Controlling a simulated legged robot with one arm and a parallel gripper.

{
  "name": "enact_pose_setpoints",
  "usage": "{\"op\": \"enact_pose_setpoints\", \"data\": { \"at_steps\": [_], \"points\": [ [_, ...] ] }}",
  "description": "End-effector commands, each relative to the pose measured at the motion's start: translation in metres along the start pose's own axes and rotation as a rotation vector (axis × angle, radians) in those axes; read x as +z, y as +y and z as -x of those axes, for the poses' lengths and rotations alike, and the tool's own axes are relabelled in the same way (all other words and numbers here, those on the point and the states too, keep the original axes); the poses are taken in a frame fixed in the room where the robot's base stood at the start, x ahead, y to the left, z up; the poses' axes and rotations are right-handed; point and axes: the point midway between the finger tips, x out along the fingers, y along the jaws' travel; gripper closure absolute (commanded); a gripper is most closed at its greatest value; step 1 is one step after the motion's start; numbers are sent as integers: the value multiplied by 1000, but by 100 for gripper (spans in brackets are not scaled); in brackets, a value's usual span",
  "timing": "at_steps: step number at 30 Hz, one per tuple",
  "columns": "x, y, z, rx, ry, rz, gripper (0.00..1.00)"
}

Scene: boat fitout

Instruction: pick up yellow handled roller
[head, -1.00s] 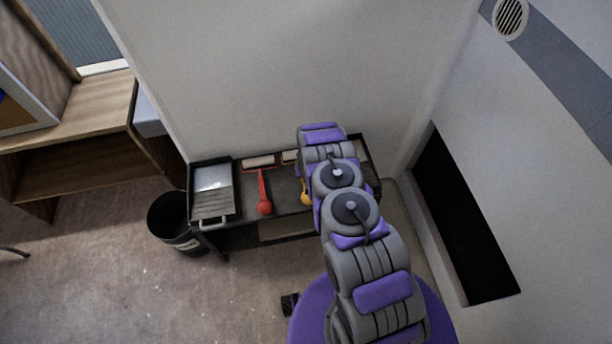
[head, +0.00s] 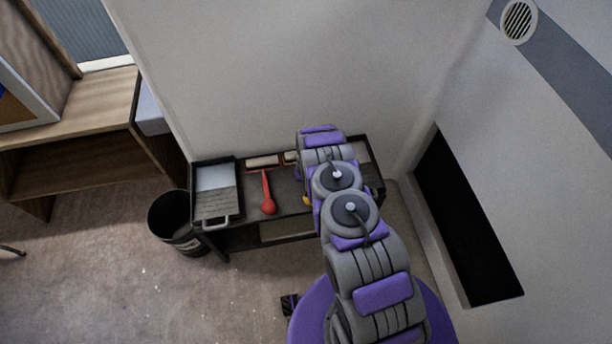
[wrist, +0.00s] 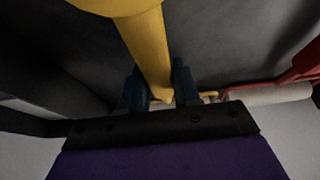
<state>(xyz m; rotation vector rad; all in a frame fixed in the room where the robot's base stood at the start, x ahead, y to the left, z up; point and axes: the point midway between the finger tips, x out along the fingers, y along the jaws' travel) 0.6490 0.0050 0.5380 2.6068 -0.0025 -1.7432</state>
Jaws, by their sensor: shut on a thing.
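The yellow handled roller (wrist: 148,45) fills the upper middle of the wrist view, its yellow handle running down between the two dark fingers. My gripper (wrist: 160,88) is shut on that handle. In the head view my arm covers most of the roller; only a bit of its pale roller head (head: 290,157) and a small yellow spot show beside the arm. I cannot tell whether the roller touches the trolley's top.
A red handled roller (head: 267,192) lies left of my arm on the dark trolley (head: 236,232). A paint tray (head: 214,194) sits at the trolley's left end. A black bin (head: 176,222) stands on the floor to the left. A wall rises right behind the trolley.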

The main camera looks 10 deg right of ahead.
Motion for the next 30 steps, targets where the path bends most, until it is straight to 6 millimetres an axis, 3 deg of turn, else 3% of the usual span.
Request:
{"op": "enact_pose_setpoints", "data": {
  "at_steps": [11, 18, 23, 30],
  "points": [
    [-2, 5, 6, -5, 1, -4, 100],
    [-18, 0, 40, -1, 4, -2, 100],
    [6, 0, 45, -1, -4, -1, 100],
    [47, 3, 68, -4, -5, -6, 100]
  ]
}}
